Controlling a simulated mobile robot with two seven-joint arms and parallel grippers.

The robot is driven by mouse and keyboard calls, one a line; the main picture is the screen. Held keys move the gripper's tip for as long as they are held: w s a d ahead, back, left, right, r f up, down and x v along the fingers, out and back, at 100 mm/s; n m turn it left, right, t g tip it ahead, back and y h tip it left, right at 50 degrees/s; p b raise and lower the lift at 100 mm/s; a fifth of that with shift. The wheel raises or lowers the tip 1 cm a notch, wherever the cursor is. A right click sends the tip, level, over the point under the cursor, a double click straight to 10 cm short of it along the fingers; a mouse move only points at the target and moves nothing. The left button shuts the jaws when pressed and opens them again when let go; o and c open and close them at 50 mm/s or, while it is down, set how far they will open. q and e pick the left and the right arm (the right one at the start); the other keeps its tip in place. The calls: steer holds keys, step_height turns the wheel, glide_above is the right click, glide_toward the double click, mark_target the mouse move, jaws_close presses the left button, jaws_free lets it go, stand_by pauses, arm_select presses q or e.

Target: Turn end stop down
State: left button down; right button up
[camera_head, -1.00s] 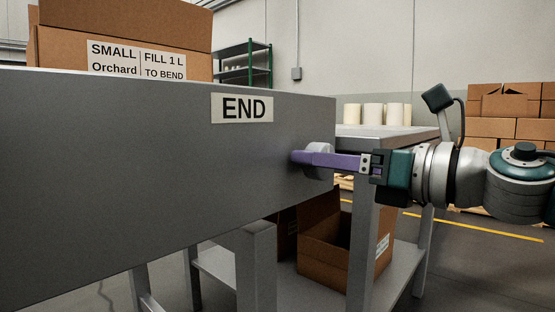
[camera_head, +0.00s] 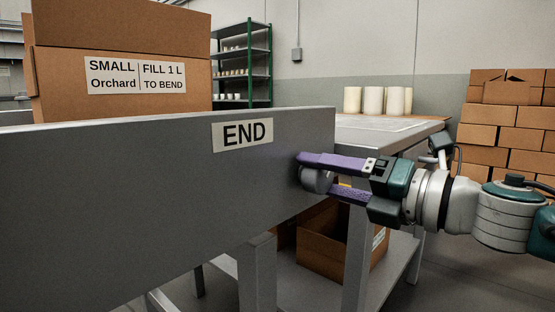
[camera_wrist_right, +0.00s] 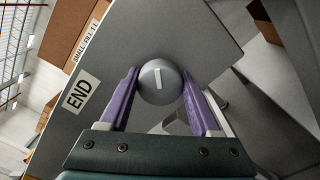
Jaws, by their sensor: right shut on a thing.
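The end stop is a round grey knob (camera_head: 316,180) on the grey panel (camera_head: 150,190), to the right of and below the END label (camera_head: 242,134). My left gripper is not in view.
A labelled cardboard box (camera_head: 120,65) stands behind the panel at the left. A grey table (camera_head: 390,128) with white rolls (camera_head: 372,100) is behind the knob. An open carton (camera_head: 325,250) sits on the lower shelf. Stacked boxes (camera_head: 500,125) stand at the right.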

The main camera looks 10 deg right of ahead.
steer(key=m+p, duration=0.3)
steer(key=m, duration=0.2)
steer(key=shift+r+m, duration=0.15)
steer(key=shift+m, duration=0.15)
steer(key=shift+m+p, duration=0.95)
steer(key=shift+m, duration=1.05)
steer(key=shift+f, duration=0.2)
steer(key=o, duration=1.4)
steer(key=p+v, duration=0.3)
steer(key=v, duration=0.7)
steer(key=shift+p, duration=0.35)
